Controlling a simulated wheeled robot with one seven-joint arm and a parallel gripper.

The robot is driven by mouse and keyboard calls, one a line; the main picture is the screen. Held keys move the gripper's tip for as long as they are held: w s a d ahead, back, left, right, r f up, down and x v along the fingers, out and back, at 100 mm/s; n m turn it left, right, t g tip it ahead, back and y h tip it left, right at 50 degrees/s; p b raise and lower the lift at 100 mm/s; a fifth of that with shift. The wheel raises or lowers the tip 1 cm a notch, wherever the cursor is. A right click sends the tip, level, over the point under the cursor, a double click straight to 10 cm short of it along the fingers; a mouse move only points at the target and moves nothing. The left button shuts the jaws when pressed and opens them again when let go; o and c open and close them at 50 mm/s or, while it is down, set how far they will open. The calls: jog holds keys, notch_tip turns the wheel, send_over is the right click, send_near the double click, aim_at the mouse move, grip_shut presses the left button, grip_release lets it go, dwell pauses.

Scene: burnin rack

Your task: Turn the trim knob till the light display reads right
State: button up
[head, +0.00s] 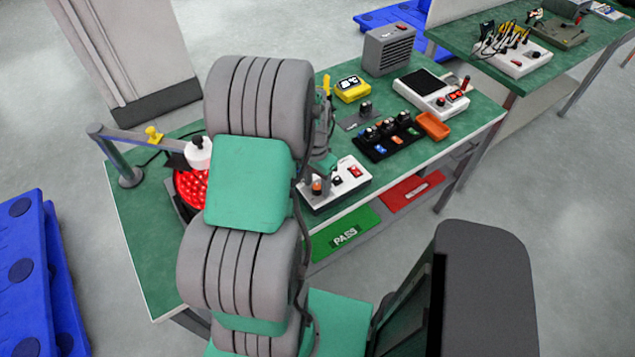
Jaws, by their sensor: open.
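A white control box (325,203) stands at the front edge of the green bench. It carries a dark knob (337,181), an orange-brown knob (317,187) and a red switch (355,171). I cannot tell which knob is the trim knob. My gripper (318,177) is open and points down over the left part of the box, close to the orange-brown knob; I cannot tell if it touches. A round red lamp cluster (187,186) is partly hidden behind my arm. A yellow meter (351,88) has a small display, too small to read.
A black tray of small parts (377,148), an orange tray (433,126), a white instrument with a dark screen (432,82) and a grey vented box (389,48) stand on the right. Green (346,234) and red (411,190) panels lie below the bench's front edge.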

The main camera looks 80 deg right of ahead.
aim_at(316, 185)
jog(key=r, duration=0.4)
jog(key=r+b, duration=0.1)
jog(key=r, duration=0.2)
jog(key=shift+w+d+r, duration=0.1)
jog(key=shift+w+r, duration=0.1)
jog(key=shift+r, duration=0.2)
jog(key=shift+n, duration=1.1)
jog(key=a+f+n+y, duration=0.1)
jog(key=a+f+n, duration=0.2)
jog(key=a, duration=0.3)
jog(key=w+a+r+n+t, duration=0.1)
jog(key=w+a+r+n, duration=0.4)
jog(key=w+a, duration=0.3)
jog(key=w+a+r+n+t, duration=0.2)
jog(key=w+a+r+n, duration=0.3)
jog(key=a, duration=1)
jog(key=w+a+r+n+t+h, duration=0.1)
jog(key=w+a+r+n, duration=0.3)
jog(key=w+a+n, duration=0.4)
jog(key=w+a, duration=0.4)
jog(key=shift+w+a+r, duration=0.15)
jog(key=shift+a+r, duration=0.15)
jog(key=shift+r, duration=0.1)
